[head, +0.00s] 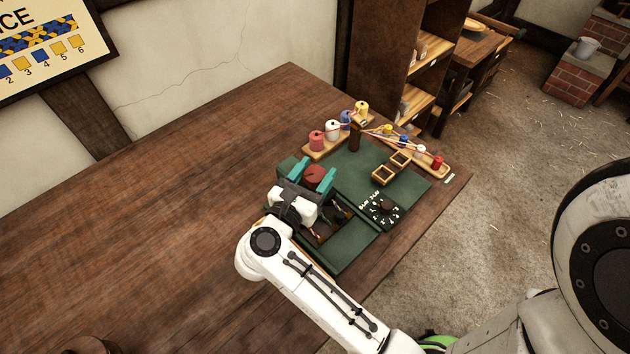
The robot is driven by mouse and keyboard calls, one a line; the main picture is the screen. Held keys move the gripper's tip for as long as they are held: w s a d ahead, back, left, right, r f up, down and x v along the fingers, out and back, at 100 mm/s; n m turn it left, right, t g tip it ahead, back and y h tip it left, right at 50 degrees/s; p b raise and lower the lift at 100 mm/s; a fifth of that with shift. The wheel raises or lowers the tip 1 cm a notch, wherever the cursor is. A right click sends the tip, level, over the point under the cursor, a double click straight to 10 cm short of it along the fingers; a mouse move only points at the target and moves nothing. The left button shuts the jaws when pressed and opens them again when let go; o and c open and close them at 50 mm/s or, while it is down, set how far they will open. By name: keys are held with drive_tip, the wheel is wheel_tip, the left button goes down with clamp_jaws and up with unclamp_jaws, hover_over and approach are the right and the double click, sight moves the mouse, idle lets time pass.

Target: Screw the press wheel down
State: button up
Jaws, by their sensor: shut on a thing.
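The press wheel (315,173) is a dark red round piece at the near left part of the green board (352,178) on the wooden table. My gripper (312,176) reaches over the board from the front, its teal fingers on either side of the wheel and shut on it. The wheel's lower side and whatever is under it are hidden by my fingers and wrist. How high the wheel stands cannot be told from this view.
Coloured spools (332,130) and strands stand behind. An open-topped dark recess lies beside my wrist. The table's left side (150,220) is clear.

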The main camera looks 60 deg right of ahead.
drive_tip(key=shift+w+m+g+y+b, duration=0.15)
drive_tip(key=shift+m+g+b, duration=0.6)
drive_tip(key=shift+g, duration=0.45)
drive_tip(key=shift+s+m+g+y+b, duration=0.15)
drive_tip(key=shift+m+g+b, duration=0.6)
drive_tip(key=shift+g, duration=0.75)
drive_tip(key=o, duration=1)
drive_tip(key=shift+c, duration=0.2)
